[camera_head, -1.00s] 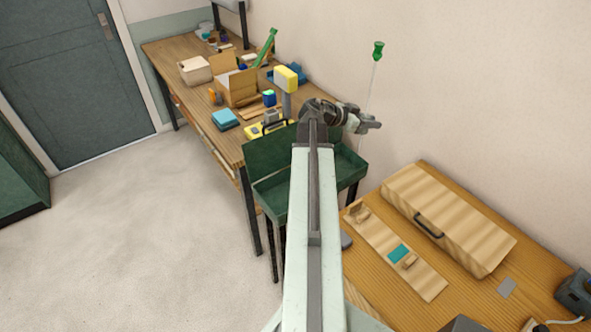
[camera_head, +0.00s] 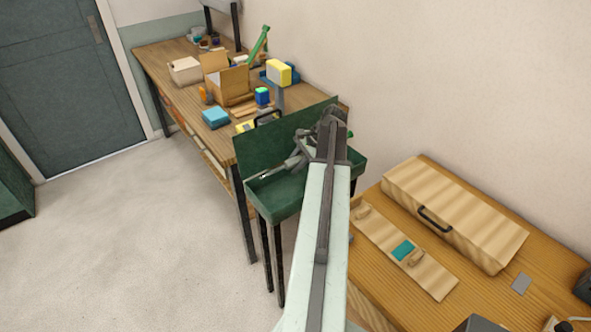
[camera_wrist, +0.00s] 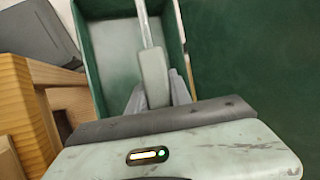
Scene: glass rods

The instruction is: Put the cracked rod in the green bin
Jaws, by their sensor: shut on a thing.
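The green bin (camera_head: 272,206) is an open dark-green tray on dark legs with a tall back panel; its pale inside floor shows in the wrist view (camera_wrist: 113,50). My gripper (camera_head: 291,166) is low over the bin's opening. In the wrist view my gripper (camera_wrist: 155,92) is shut on a thin rod (camera_wrist: 147,30) by its pale grey-green part. The rod runs away from the fingers along the bin and out of the top of the picture, so its far end is hidden there. No crack can be made out. I cannot tell whether the rod touches the bin.
A long wooden table behind the bin holds a cardboard box (camera_head: 235,86), a blue block (camera_head: 215,117) and a yellow-and-white block (camera_head: 279,72). A second table at right holds a wooden case (camera_head: 455,212) and a board (camera_head: 428,270). The floor at left is clear.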

